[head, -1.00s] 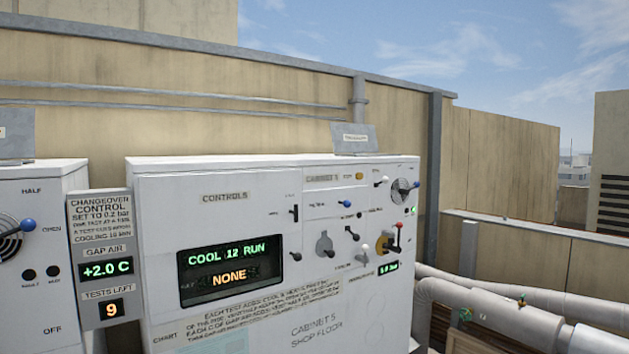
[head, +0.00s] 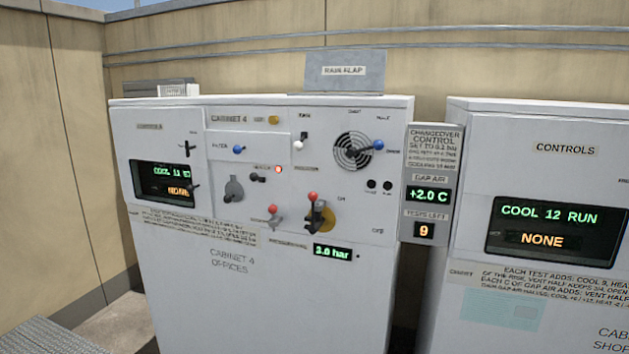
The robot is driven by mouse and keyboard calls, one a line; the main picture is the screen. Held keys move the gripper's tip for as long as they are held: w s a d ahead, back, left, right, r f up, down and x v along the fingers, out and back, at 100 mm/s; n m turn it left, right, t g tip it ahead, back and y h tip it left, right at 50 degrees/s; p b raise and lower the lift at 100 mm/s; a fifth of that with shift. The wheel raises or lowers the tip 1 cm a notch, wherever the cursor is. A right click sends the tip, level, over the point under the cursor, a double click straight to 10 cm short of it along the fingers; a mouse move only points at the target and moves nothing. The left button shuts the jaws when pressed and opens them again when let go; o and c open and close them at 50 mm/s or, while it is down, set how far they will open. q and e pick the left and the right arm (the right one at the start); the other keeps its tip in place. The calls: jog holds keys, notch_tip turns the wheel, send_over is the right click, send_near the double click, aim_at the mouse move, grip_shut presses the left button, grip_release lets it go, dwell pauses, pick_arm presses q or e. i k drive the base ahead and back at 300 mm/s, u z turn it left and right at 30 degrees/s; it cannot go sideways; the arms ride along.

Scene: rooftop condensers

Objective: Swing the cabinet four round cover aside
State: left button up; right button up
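Cabinet four (head: 270,290) is a white cabinet labelled "CABINET 4 OFFICES" in the middle of the head view. A grey rounded cover plate (head: 234,187) with a narrow top sits on the left half of its panel, with a small dark knob at its lower edge. It looks upright and lies against the panel; what is behind it is hidden. Lower right of it is a yellow disc (head: 327,220), partly behind a red-tipped lever (head: 313,197). Neither of my grippers is in view.
The panel also carries a blue knob (head: 238,149), a red lamp (head: 278,169), another red-tipped lever (head: 273,211), a fan grille (head: 353,152) and a "3.0 bar" display (head: 332,252). A changeover control box (head: 429,155) fills the gap to the right-hand cabinet (head: 575,140).

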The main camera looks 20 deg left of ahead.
aim_at(234, 191)
jog(key=k, duration=0.35)
jog(key=u, duration=0.8)
jog(key=i, duration=1.35)
jog(key=z, duration=0.65)
